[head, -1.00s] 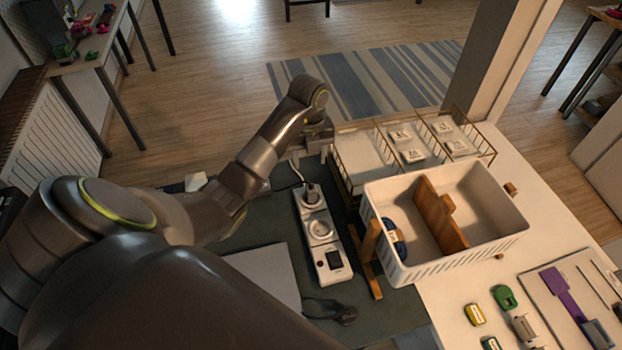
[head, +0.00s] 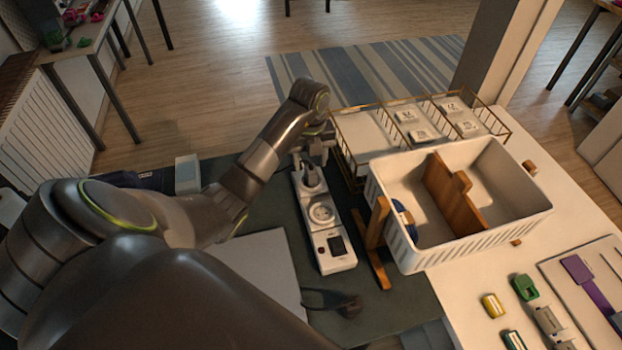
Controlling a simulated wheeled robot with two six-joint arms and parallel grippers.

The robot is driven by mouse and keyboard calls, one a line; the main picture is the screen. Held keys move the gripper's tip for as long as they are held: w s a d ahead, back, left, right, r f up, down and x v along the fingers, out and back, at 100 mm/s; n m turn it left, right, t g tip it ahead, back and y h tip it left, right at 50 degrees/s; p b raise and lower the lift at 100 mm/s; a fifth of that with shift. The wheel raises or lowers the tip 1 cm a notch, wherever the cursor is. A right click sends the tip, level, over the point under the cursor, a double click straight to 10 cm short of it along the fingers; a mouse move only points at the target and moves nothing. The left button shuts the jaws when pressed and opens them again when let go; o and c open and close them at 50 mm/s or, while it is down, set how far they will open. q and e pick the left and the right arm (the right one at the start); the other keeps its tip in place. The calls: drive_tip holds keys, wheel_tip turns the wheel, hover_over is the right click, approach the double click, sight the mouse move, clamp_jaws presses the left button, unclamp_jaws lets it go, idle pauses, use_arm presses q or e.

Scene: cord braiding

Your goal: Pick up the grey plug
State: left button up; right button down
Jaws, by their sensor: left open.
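A white power strip (head: 322,222) lies on the dark mat. A grey plug (head: 311,180) stands in its far socket; its top is partly hidden by my left gripper. My left gripper (head: 312,162) is open, pointing down right at the plug's top. I cannot tell whether the fingers touch the plug. A second, dark plug (head: 350,306) with a cord lies loose on the mat near the strip's front end. My right gripper is not in view.
A white bin (head: 480,245) with a wooden divider (head: 452,195) stands right of the strip, with a wooden stand (head: 377,245) between them. A wire basket (head: 347,160) stands behind. A pale sheet (head: 262,262) lies left of the strip.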

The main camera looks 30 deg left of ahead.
sight(311, 168)
use_arm(q)
drive_tip(key=shift+d+f+p, duration=0.1)
drive_tip(key=shift+f+p, duration=0.4)
drive_tip(key=shift+f, duration=1.35)
clamp_jaws()
